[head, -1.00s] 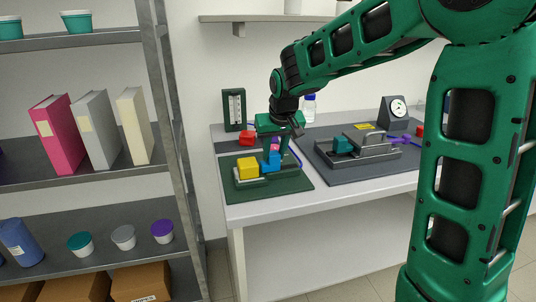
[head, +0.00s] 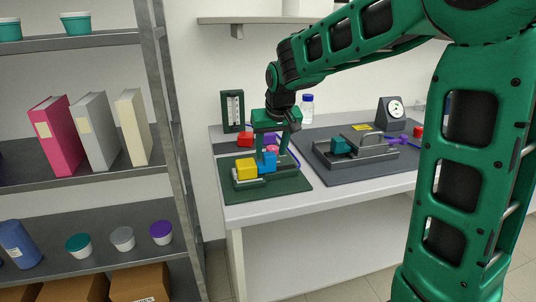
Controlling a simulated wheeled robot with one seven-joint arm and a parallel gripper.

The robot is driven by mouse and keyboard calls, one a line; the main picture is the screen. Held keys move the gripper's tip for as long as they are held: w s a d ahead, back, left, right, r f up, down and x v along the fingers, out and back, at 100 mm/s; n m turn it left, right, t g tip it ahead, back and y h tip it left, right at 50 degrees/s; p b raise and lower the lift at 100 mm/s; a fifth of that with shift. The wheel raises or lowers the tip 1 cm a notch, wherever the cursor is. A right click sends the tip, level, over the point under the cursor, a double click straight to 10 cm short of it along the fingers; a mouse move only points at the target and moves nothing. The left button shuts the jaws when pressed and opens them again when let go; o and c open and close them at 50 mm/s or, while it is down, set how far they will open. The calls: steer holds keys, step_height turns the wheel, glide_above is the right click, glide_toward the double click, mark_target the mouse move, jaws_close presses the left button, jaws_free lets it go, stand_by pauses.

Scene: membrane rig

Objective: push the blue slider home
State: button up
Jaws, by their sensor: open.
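The blue slider (head: 267,162) sits on a small rig with a grey rail on the dark green mat (head: 300,183). A yellow block (head: 246,168) stands just left of the slider on the same rig; I cannot tell whether they touch. Whether a finger touches the slider cannot be told from this view.
A dial gauge (head: 394,111) and a clear bottle with a blue cap (head: 307,108) stand behind.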

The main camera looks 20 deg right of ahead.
steer(key=v, duration=0.8)
steer(key=shift+s+r, duration=0.15)
steer(key=shift+r, duration=0.15)
steer(key=s+d+f+m+g, duration=0.1)
steer(key=s+d+f, duration=0.1)
steer(key=s+d, duration=0.45)
steer(key=s+d+f+m+g, duration=0.1)
steer(key=s+d+f+m, duration=0.15)
steer(key=s+d, duration=0.4)
steer(key=s+f+m+g, duration=0.1)
steer(key=s+f, duration=0.3)
steer(key=s, duration=0.7)
steer(key=s+d+f+m+g, duration=0.1)
steer(key=s+f, duration=0.3)
steer(key=s, duration=0.6)
steer(key=shift+s+d+f+g+y, duration=0.2)
steer(key=shift+s+g+y, duration=0.1)
steer(key=shift+s, duration=0.05)
steer(key=shift+w+f, duration=0.25)
steer(key=shift+w, duration=0.4)
